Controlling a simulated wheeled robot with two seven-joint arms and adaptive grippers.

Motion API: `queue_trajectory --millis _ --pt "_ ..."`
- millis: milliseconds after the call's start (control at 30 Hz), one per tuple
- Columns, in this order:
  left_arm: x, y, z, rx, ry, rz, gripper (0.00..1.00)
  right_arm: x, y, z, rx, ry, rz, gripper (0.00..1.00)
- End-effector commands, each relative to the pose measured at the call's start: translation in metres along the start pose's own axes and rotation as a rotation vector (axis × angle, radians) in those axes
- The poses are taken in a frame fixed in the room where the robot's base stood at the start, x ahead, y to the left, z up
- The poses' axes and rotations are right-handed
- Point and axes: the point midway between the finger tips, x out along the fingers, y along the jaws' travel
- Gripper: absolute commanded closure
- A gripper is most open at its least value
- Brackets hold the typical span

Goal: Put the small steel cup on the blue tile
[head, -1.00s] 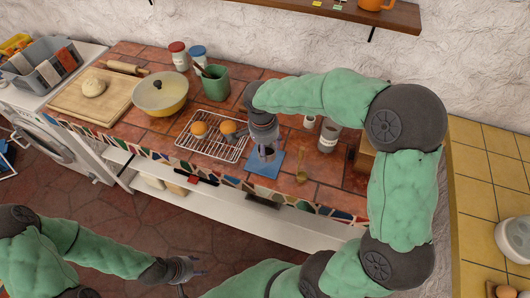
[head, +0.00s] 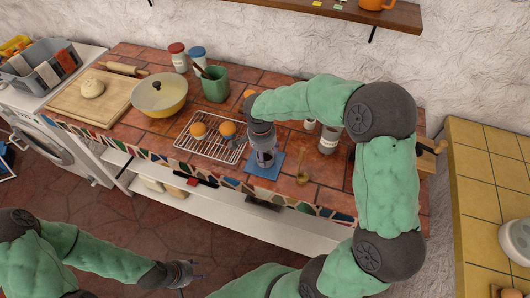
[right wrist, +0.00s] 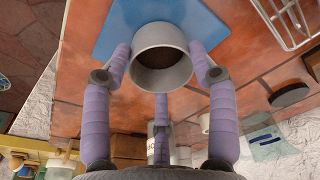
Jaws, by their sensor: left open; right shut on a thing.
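The small steel cup (right wrist: 160,57) is grey with a round open top and shows in the right wrist view between my right gripper's fingers. My right gripper (head: 265,161) is shut on it, above the blue tile (head: 262,172) in the head view. There the cup is mostly hidden by the fingers. The flat tile (right wrist: 106,34) lies behind the cup in the right wrist view. I cannot tell whether the cup's base touches it. My left gripper (head: 193,273) is open and empty, low in front of the counter.
A wire rack (head: 208,148) with two round buns is close on the left of the tile. A green crock (head: 215,84) and a yellow pan (head: 159,95) are further left.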

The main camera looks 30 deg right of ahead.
Motion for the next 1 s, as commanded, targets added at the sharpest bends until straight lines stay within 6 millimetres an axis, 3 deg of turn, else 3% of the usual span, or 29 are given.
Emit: queue_trajectory --millis 33,100,567,667,1000 --pt "0.002 -0.001 0.0 0.0 0.0 0.0 0.52 0.002 0.0 0.0 0.0 0.0 0.0 0.38" --pt "0.001 0.0 0.0 0.0 0.0 0.0 0.52 0.001 0.0 0.0 0.0 0.0 0.0 0.19" --pt "-0.003 0.001 0.0 0.0 0.0 0.0 0.52 -0.003 0.0 0.0 0.0 0.0 0.0 0.18" --pt "-0.005 0.002 0.0 0.0 0.0 0.0 0.52 -0.015 -0.001 -0.001 0.001 0.001 -0.003 0.18" --pt "-0.018 0.007 0.001 0.0 0.0 0.0 0.52 -0.083 -0.001 -0.001 0.0 0.001 -0.003 0.18"
